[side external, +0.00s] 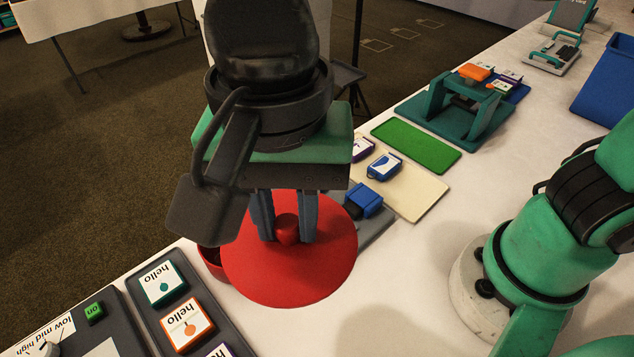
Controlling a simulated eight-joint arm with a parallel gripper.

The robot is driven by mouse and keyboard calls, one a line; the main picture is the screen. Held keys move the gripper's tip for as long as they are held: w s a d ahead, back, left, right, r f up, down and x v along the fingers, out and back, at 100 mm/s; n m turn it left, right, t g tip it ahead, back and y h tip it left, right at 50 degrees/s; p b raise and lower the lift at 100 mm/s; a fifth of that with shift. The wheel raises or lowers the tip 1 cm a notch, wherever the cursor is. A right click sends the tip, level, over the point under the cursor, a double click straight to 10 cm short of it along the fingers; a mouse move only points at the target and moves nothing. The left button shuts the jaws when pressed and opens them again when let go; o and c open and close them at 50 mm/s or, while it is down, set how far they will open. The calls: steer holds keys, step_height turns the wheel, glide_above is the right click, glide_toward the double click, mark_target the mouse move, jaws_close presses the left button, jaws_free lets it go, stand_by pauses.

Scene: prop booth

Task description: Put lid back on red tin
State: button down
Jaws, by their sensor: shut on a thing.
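The red lid (290,268) is a wide round disc with a knob (287,229) at its middle. My gripper (286,232) is shut on the knob, with one grey-blue finger on each side of it. The lid looks tilted towards the camera. The red tin (211,262) shows only as a small piece of its side at the lid's left edge; the lid and my gripper hide the rest. I cannot tell whether the lid touches the tin.
A dark tray with hello cards (162,283) and a panel with a dial lie at front left. A blue block (366,200) lies behind the lid on a grey plate. A cream mat (421,190), green mat (414,147) and teal stand run back right. Bare white table lies right of the lid.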

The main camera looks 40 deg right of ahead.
steer(key=shift+r, duration=0.5)
steer(key=shift+w+r, duration=0.15)
steer(key=shift+w+f, duration=2.1)
steer(key=shift+f, duration=0.25)
steer(key=shift+w+f, duration=2.15)
steer(key=shift+f, duration=0.2)
steer(key=shift+w+f, duration=2.1)
steer(key=shift+f, duration=0.25)
steer(key=shift+f, duration=0.5)
steer(key=shift+c, duration=0.2)
jaws_free()
